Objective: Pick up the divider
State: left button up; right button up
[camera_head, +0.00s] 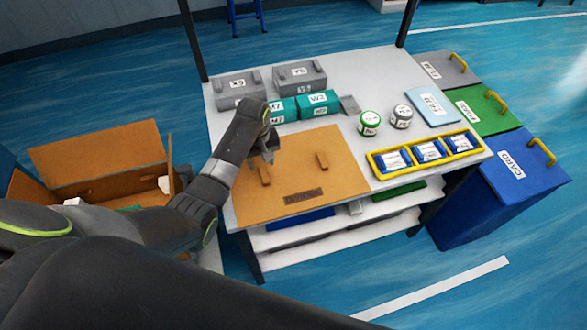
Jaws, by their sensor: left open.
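The divider appears to be the flat brown board (300,165) lying on the left front of the white table. It has a left wooden handle (264,175), a right wooden handle (321,160) and a dark label strip (303,195), too small to read surely. My left gripper (264,158) is open, pointing down over the board's left part, close to the left handle. I cannot tell whether it touches the handle. My forearm hides the board's upper left edge. My right gripper is not in view.
Grey bins (300,75), teal boxes (318,103) and two round cans (369,123) stand behind the board. A yellow tray (425,153) with blue-and-white packs lies right. An open cardboard box (98,160) is left; lidded bins, including a blue one (512,180), stand right.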

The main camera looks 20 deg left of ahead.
aim_at(264, 174)
pick_arm(q)
jog(key=f, duration=0.2)
jog(key=f+p, duration=0.1)
jog(key=f, duration=0.1)
jog(key=shift+s+d, duration=0.15)
jog(key=shift+d, duration=0.1)
jog(key=shift+f, duration=0.75)
grip_shut()
